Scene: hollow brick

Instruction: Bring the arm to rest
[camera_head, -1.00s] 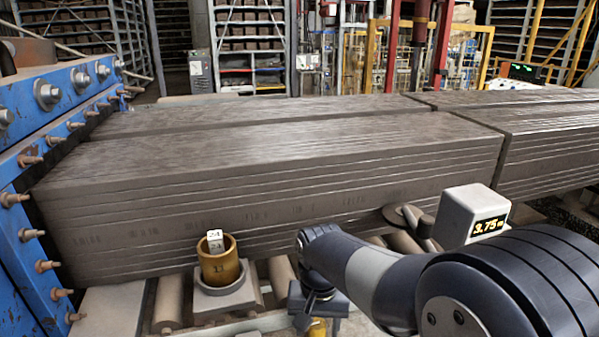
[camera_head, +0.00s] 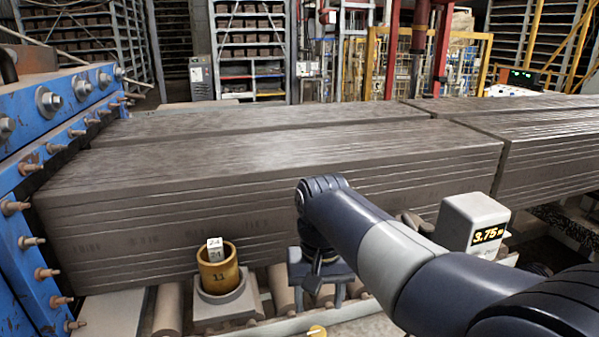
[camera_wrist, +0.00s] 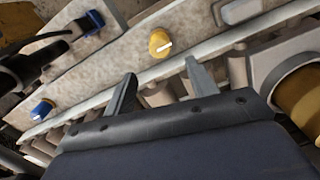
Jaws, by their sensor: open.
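My arm reaches in from the lower right of the head view and bends down at its wrist. My gripper (camera_head: 318,303) hangs with its fingers pointing down, in front of the long clay block (camera_head: 270,165) and to the right of the yellow cup (camera_head: 218,272). In the wrist view my gripper (camera_wrist: 160,69) shows two fingers spread apart with nothing between them. A yellow knob (camera_wrist: 160,43) on a pale panel (camera_wrist: 122,62) lies beyond the fingertips; the gripper looks clear of it.
The yellow cup sits in a grey holder (camera_head: 222,305) and holds a white tag (camera_head: 214,247) marked 24. A grey display box (camera_head: 472,222) reading 3.75 stands close beside my arm. A blue bolted frame (camera_head: 55,150) stands at left. Open air lies above the clay blocks.

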